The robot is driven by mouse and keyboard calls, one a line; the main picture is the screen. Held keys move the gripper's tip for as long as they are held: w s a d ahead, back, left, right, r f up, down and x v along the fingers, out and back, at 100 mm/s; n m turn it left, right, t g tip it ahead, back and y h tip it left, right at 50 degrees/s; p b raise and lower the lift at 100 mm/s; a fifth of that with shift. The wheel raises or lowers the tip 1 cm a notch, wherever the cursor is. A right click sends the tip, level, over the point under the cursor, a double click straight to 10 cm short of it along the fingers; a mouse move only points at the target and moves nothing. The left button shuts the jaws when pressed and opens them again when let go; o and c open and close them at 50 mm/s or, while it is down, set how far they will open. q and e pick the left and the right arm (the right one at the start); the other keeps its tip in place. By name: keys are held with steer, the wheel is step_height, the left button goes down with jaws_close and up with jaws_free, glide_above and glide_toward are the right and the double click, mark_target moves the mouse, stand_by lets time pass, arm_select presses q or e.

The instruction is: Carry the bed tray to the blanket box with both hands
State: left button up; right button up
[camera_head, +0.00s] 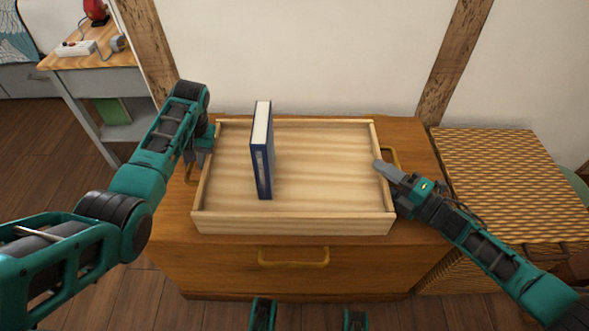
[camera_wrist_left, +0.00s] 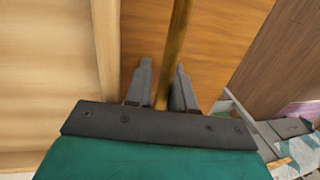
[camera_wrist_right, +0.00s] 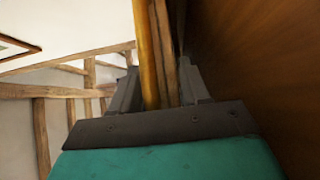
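The bed tray (camera_head: 320,180), a shallow pale wooden tray with a handle at each end, sits flat on a brown wooden chest (camera_head: 235,262). A blue book (camera_head: 263,160) stands upright inside it, left of centre. My left gripper (camera_head: 196,158) is at the left handle (camera_head: 190,176); in the left wrist view its fingers (camera_wrist_left: 161,85) are apart on either side of the handle bar (camera_wrist_left: 180,35). My right gripper (camera_head: 386,170) is at the right handle (camera_head: 393,156); in the right wrist view its fingers (camera_wrist_right: 160,88) are apart with the handle bar (camera_wrist_right: 147,50) between them.
A woven wicker box (camera_head: 510,185) stands close to the right of the chest; its top is clear. Which piece is the blanket box is not clear. A small side table (camera_head: 90,75) with a power strip stands at the back left. A wall with timber posts is behind.

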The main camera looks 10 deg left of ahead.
arm_select(q)
steer(key=o, duration=0.3)
arm_select(e)
steer(key=o, duration=0.3)
arm_select(q)
steer(key=shift+d+r, duration=0.1)
arm_select(e)
steer(key=shift+d, duration=0.1)
steer(key=shift+s+d, duration=0.2)
steer(key=v, duration=1.1)
steer(key=shift+s+d, duration=0.15)
steer(key=shift+s, duration=0.05)
arm_select(q)
steer(key=v, duration=1.1)
steer(key=shift+r, duration=0.4)
steer(key=shift+s, duration=0.1)
